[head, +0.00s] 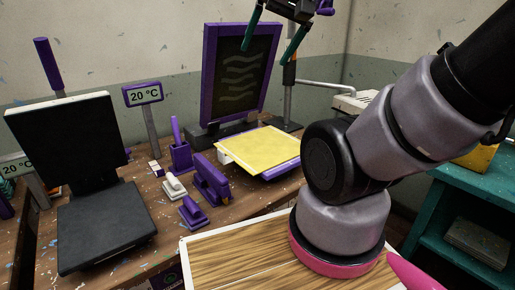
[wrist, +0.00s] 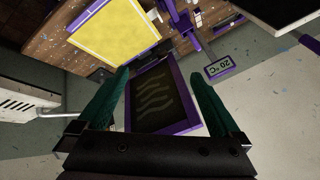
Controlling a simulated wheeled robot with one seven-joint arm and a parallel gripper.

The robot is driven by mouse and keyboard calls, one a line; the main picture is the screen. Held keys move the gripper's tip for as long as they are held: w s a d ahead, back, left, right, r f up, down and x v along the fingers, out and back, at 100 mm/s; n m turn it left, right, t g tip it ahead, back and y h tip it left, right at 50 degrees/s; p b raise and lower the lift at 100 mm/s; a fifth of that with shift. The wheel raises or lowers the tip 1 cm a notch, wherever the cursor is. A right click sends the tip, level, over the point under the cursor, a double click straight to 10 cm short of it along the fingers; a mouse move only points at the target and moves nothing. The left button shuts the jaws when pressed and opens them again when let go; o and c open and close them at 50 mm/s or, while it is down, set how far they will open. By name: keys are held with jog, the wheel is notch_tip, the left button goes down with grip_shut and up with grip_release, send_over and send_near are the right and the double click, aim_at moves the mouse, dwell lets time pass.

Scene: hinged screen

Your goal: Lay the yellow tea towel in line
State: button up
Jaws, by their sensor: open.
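The yellow tea towel (head: 258,148) lies flat on a pale board over the purple-edged base of the hinged screen. In the wrist view the towel (wrist: 115,38) shows at the upper left, beyond my fingers. The purple-framed screen (head: 238,75) stands raised behind the towel, with wavy grey lines on its dark mesh. It also shows between my fingers in the wrist view (wrist: 156,98). My gripper (head: 272,40) is open, with two green fingers spread and nothing between them. It is above and in front of the raised screen, apart from the towel.
A black heat press (head: 106,227) stands open at left. A 20 °C display (head: 143,94), a purple tape dispenser (head: 210,180) and small purple and white tools stand between press and towel. A teal shelf (head: 455,205) is at right.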

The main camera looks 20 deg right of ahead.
jog(key=shift+w+a, duration=0.1)
jog(key=shift+w, duration=0.15)
jog(key=c, duration=0.9)
jog(key=w+f, duration=0.1)
jog(key=w+a+f+n+g, duration=0.1)
jog(key=w, duration=0.1)
jog(key=w+f+g, duration=0.1)
jog(key=w, duration=0.1)
jog(key=shift+w+a+f+n+y, duration=0.15)
jog(key=shift+w+n+y, duration=0.1)
jog(key=shift+n+y, duration=0.15)
jog(key=shift+c, duration=1.1)
jog(key=n+g+h, duration=0.3)
jog(key=n+g, duration=0.2)
send_over(221, 151)
notch_tip(221, 151, down, 22)
jog(key=shift+w+f, duration=0.1)
jog(key=shift+w+f+n, duration=0.1)
jog(key=shift+f+n, duration=0.2)
jog(key=shift+f, duration=0.25)
notch_tip(221, 151, down, 7)
jog(key=shift+f, duration=0.45)
jog(key=shift+c, duration=0.9)
jog(key=shift+r, duration=0.1)
grip_shut()
